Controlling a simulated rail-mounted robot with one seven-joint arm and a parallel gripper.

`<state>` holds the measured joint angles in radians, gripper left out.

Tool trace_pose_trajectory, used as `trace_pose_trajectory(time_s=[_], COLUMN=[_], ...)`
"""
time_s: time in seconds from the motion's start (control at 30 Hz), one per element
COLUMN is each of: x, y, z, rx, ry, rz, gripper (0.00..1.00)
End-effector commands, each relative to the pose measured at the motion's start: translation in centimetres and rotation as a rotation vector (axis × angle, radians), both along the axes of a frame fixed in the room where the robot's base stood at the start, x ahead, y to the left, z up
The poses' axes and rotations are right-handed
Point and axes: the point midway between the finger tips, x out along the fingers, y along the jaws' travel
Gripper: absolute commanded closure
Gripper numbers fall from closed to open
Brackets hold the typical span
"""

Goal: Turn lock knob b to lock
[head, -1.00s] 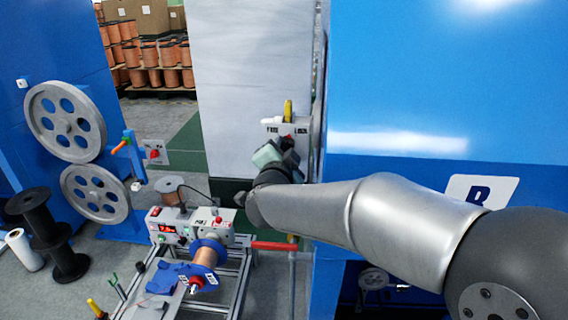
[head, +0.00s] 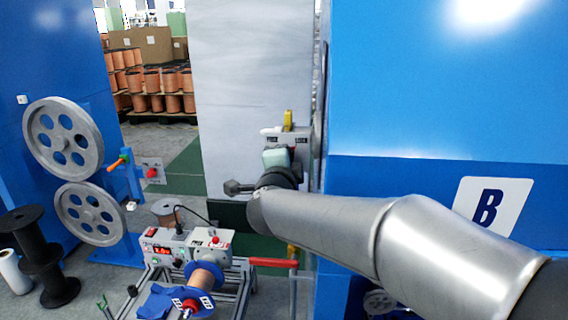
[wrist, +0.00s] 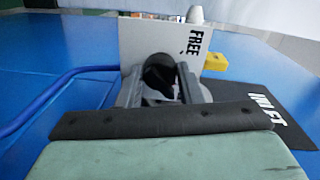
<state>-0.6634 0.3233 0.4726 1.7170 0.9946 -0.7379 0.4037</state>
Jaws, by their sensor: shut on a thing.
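The lock plate (head: 302,139) is a small grey plate on the side of the blue machine marked B, with small lettering along it. In the wrist view the plate (wrist: 150,50) fills the top middle, tilted, and the word FREE shows at its right side. My gripper (wrist: 160,85) is up against the plate, its two grey fingers on either side of a dark round knob, lock knob b (wrist: 158,70). The gripper is shut on this knob. In the head view my gripper (head: 285,158) covers the knob. Which mark the knob points to cannot be told.
A yellow part (head: 288,119) stands up at the plate. The blue machine wall (head: 440,200) is close on the right. A pale panel (head: 235,90) stands behind. Below is a bench with a copper spool (head: 205,277) and a red bar (head: 272,262).

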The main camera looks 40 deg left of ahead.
Motion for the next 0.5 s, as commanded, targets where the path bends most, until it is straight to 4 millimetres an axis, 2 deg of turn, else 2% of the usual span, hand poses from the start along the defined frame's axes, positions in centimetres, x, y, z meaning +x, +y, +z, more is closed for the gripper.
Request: trace_pose_trajectory(time_s=[0.33,0.37,0.4,0.43,0.5], x=[-0.01,-0.01,-0.01,-0.01,-0.01], y=[0.01,0.01,0.01,0.01,0.01], z=[-0.07,-0.07,-0.06,-0.06,-0.05], rx=[0.003,0.003,0.003,0.004,0.003], ry=[0.004,0.004,0.004,0.004,0.003], rz=[0.000,0.000,0.000,0.000,0.000], gripper=[0.90,0.64,0.53,0.45,0.45])
